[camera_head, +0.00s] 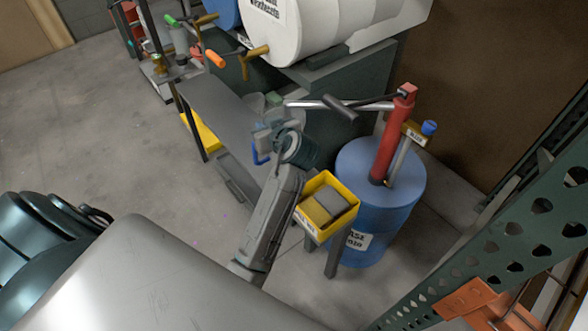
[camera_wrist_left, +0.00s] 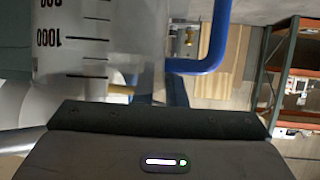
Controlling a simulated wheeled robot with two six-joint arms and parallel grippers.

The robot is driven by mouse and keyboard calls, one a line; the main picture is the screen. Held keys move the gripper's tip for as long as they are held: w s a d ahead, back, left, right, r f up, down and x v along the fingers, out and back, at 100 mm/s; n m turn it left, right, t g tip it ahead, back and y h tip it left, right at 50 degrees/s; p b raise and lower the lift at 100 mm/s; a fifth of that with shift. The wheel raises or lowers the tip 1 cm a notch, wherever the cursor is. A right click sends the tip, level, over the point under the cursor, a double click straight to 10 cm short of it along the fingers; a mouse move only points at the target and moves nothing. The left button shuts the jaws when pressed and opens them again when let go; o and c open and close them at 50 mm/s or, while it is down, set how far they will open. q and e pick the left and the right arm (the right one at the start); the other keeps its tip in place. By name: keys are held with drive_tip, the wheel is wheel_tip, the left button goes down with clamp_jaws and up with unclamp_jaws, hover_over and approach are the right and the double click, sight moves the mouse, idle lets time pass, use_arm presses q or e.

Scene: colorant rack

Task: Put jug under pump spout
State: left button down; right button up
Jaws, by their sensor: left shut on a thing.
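The jug is clear with black graduation marks and a blue handle; it fills the upper left of the left wrist view (camera_wrist_left: 95,45). In the head view its blue handle (camera_head: 260,154) hangs beside my left gripper (camera_head: 267,140), which is shut on the jug. Most of the jug is hidden there by the gripper and wrist. The red pump (camera_head: 389,140) stands on a blue drum (camera_head: 350,190). A grey metal pipe (camera_head: 308,104) reaches left from the pump top, with its end above and right of the jug in the picture. My right gripper is out of view.
A yellow bin (camera_head: 312,232) on a stand is right of my left forearm. A grey shelf (camera_head: 215,108) and a white drum (camera_head: 300,30) with an orange-handled tap are behind the gripper. A green perforated rack upright (camera_head: 480,240) crosses the right side. Floor at left is clear.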

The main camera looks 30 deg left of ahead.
use_arm(q)
hover_over(270, 163)
wheel_tip(270, 163, down, 4)
drive_tip(key=shift+w+a+f, duration=0.15)
drive_tip(key=shift+f, duration=1.1)
drive_tip(key=shift+w+a+f, duration=0.1)
drive_tip(key=shift+f, duration=1.1)
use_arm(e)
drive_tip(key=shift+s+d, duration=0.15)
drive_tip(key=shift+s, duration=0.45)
use_arm(q)
drive_tip(key=c, duration=1.5)
unclamp_jaws()
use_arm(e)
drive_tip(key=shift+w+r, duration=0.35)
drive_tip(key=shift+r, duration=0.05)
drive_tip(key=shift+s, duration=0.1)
